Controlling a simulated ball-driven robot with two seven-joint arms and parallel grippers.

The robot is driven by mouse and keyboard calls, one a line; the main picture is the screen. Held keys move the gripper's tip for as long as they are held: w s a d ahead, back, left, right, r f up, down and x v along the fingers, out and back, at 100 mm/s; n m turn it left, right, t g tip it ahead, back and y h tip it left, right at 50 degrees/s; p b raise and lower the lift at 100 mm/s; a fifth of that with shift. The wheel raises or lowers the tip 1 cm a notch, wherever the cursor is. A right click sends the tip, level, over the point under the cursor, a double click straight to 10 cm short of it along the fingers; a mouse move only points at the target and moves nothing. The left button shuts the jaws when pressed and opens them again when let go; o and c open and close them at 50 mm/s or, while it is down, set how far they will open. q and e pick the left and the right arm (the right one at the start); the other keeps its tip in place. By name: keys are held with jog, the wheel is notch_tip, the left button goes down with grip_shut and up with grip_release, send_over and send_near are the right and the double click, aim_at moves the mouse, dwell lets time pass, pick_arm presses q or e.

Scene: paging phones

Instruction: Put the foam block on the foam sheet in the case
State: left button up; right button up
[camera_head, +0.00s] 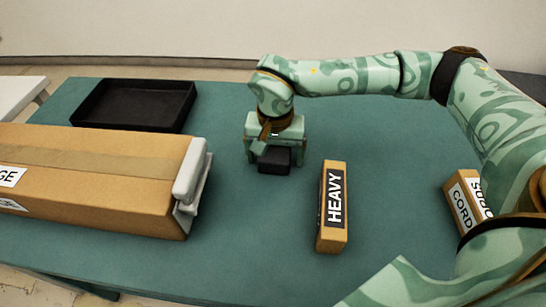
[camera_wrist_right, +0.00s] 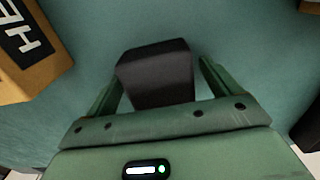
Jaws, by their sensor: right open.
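The foam block (camera_head: 273,160) is a small black block on the teal table; it also shows in the wrist view (camera_wrist_right: 155,72). My right gripper (camera_head: 277,152) is over it, pointing down, with its two fingers open on either side of the block. In the wrist view a gap shows beside the right finger; contact on the left is unclear. The case (camera_head: 186,118) is a shallow black open tray at the back left of the table. A separate foam sheet cannot be told apart from its dark inside. My left gripper is out of view.
A long cardboard box (camera_head: 90,190) with a pale grey piece (camera_head: 190,175) at its end fills the left front. A small box labelled HEAVY (camera_head: 333,207) stands right of the block. A box labelled CORD (camera_head: 462,205) lies near my right arm. Table between block and case is clear.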

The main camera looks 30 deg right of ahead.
jog(key=shift+r, duration=0.15)
jog(key=shift+c, duration=0.3)
jog(key=c, duration=1.1)
jog(key=shift+o, duration=0.2)
jog(key=shift+r, duration=0.1)
